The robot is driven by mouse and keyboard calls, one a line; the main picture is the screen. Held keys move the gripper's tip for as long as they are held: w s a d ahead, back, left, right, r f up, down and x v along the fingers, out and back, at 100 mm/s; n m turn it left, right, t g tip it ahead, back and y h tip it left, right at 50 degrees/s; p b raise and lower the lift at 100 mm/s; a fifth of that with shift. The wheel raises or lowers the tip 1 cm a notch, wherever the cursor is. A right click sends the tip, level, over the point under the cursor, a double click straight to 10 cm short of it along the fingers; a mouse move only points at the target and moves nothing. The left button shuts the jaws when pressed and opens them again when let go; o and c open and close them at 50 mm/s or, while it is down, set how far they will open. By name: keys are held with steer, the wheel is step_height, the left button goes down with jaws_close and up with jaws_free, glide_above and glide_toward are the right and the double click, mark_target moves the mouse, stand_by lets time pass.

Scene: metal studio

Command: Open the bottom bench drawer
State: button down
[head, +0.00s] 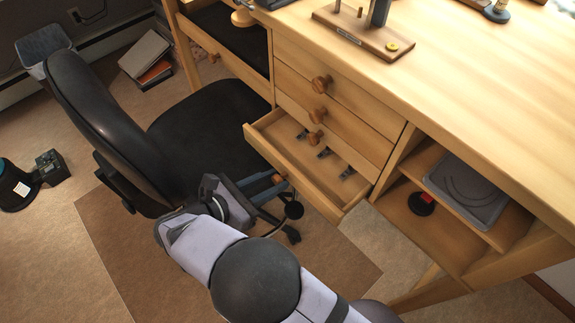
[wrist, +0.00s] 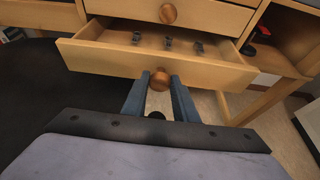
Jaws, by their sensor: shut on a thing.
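The bottom bench drawer (head: 330,200) is pulled out from the wooden bench, and several small dark metal pieces (head: 323,153) lie inside. In the wrist view the drawer's front (wrist: 120,62) spans the upper middle. My gripper (head: 280,179) is at the drawer's front. In the wrist view my gripper (wrist: 160,82) has its two blue fingers on either side of the round wooden knob (wrist: 160,80), shut on it. In the head view the knob is mostly hidden by the fingers.
Closed drawers with round knobs (head: 321,84) sit above the open one. A black office chair (head: 105,120) stands close at the left of my arm. An open shelf with a grey tray (head: 468,190) is at the right. Brown mat (head: 130,250) covers the floor below.

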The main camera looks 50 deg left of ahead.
steer(key=shift+s, duration=0.85)
steer(key=c, duration=1.4)
jaws_free()
steer(key=shift+c, duration=0.2)
steer(key=shift+r, duration=0.1)
step_height(320, 180, up, 10)
steer(key=p, duration=0.1)
